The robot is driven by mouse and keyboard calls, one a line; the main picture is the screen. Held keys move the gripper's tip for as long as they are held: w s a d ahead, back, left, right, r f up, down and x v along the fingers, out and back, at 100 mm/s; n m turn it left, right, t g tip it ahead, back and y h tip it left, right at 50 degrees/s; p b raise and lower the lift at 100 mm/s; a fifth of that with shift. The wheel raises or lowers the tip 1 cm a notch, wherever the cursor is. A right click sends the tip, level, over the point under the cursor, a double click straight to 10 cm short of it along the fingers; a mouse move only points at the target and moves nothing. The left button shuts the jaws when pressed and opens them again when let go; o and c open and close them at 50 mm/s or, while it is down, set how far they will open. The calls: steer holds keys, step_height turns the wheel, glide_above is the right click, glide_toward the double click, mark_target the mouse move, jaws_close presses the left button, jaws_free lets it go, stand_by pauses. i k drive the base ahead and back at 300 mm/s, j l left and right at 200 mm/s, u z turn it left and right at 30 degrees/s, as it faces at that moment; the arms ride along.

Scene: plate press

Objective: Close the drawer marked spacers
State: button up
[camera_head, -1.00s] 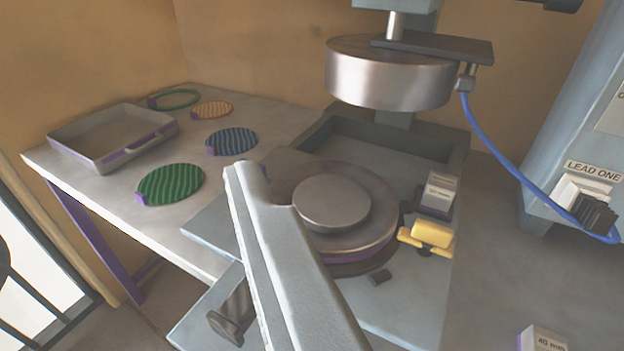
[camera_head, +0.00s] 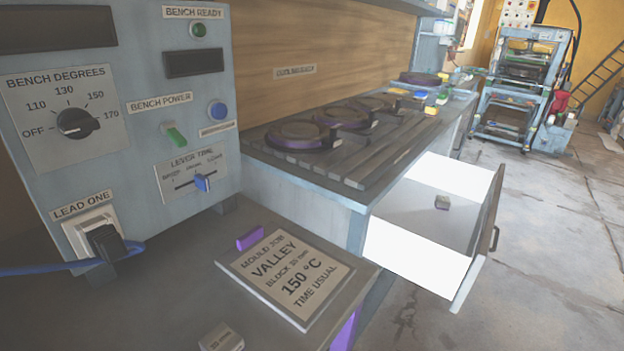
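An open drawer (camera_head: 484,235) sticks out from under the slatted bench at the right of the head view. Its pale inner walls show, and a dark handle is on its outer face. My gripper is not in view.
A grey-blue control panel (camera_head: 150,135) with a dial and switches stands at the left. A "Valley" job card (camera_head: 297,278) and a small marked block (camera_head: 222,338) lie on the near bench. Round moulds (camera_head: 300,133) sit on the slatted bench (camera_head: 350,155). Floor right of the drawer is clear.

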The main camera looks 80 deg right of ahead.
mark_target(443, 252)
steer(key=z, duration=3.35)
